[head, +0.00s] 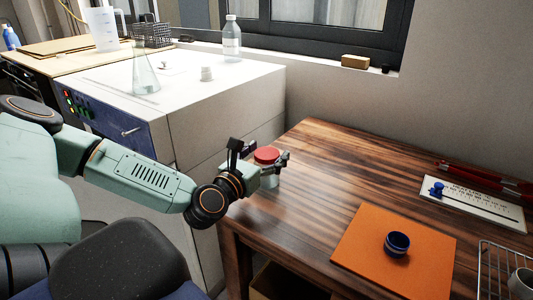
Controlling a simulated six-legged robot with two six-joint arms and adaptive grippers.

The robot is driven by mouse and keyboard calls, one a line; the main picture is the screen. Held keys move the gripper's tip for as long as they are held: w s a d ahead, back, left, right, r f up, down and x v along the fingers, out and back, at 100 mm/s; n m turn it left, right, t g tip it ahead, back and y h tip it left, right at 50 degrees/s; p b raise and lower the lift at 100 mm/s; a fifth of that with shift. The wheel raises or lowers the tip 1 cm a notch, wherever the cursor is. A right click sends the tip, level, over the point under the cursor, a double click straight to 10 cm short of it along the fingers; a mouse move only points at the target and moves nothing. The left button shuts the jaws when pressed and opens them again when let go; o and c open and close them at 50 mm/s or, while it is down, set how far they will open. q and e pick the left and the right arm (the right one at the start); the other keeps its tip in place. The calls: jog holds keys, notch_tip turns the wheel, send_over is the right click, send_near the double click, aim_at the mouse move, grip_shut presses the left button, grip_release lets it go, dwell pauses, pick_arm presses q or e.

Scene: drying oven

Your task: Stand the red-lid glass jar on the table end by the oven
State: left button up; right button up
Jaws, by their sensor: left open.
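The red-lid glass jar (266,154) stands upright on the near-left end of the brown wooden table (335,165), beside the white oven (222,109). My left gripper (263,157) is at the jar, with one finger on its left and one on its right. The gripper is open; whether either finger touches the glass I cannot tell. The gripper partly hides the jar's body, and the lid shows clearly. My right gripper is not in view.
An orange mat (350,248) with a dark blue cup (397,244) lies on the table. A white board (475,204) and a wire rack (492,262) are at the right. A flask (145,75) and a bottle (232,40) stand on the oven. The table's middle is clear.

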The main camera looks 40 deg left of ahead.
pick_arm(q)
jog(key=shift+r, duration=0.15)
jog(key=shift+s+p, duration=0.15)
jog(key=shift+p, duration=0.3)
jog(key=s+p, duration=0.2)
jog(key=s, duration=0.1)
jog(key=s+d+p, duration=0.1)
jog(key=s+p, duration=0.2)
jog(key=s, duration=0.1)
jog(key=s+d+p, duration=0.1)
jog(key=s+p, duration=0.1)
jog(key=s, duration=0.1)
jog(key=shift+s, duration=0.25)
jog(key=shift+s+d+p, duration=0.1)
jog(key=shift+s+p, duration=0.3)
jog(key=shift+s, duration=0.1)
jog(key=shift+c, duration=0.3)
